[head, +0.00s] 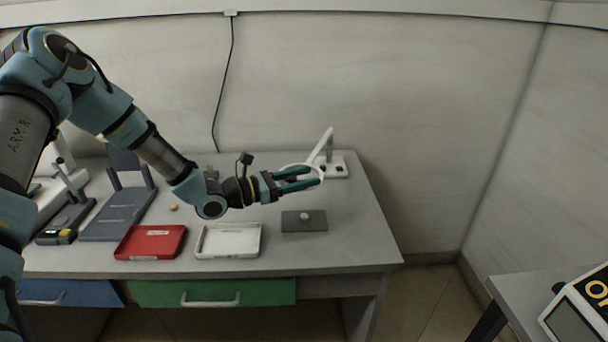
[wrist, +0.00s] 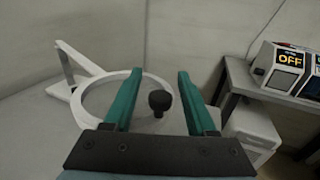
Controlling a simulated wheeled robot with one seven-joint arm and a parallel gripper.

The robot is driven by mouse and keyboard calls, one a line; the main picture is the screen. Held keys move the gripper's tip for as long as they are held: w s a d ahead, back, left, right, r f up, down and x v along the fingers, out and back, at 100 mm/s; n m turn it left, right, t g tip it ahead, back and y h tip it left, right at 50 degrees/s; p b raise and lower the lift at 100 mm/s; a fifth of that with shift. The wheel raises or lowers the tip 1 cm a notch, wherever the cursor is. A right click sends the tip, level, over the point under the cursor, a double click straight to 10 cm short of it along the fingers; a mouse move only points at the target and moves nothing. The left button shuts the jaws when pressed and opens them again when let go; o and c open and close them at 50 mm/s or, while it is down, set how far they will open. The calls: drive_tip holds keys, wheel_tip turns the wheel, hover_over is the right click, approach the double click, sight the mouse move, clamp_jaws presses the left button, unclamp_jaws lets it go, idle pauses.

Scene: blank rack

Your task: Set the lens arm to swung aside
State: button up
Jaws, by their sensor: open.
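The lens arm (head: 320,144) is white and rises from a white base (head: 338,168) at the back right of the table. Its white lens ring (wrist: 84,92) shows in the wrist view, just left of my gripper, with the left finger over part of its rim. A black knob (wrist: 160,101) stands beside the ring and appears between my open fingers; contact with either finger is not visible. My gripper (head: 314,177) is open and empty, over the back right of the table. In the head view its green fingers hide part of the ring.
A grey plate (head: 290,227) with a small pale round piece lies below my gripper. A white tray (head: 206,241) and red tray (head: 150,242) lie to its left, and a dark rack (head: 112,220) beyond. A side table (head: 512,290) with a device stands right.

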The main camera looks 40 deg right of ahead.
drive_tip(key=shift+c, duration=0.3)
clamp_jaws()
idle(1.1)
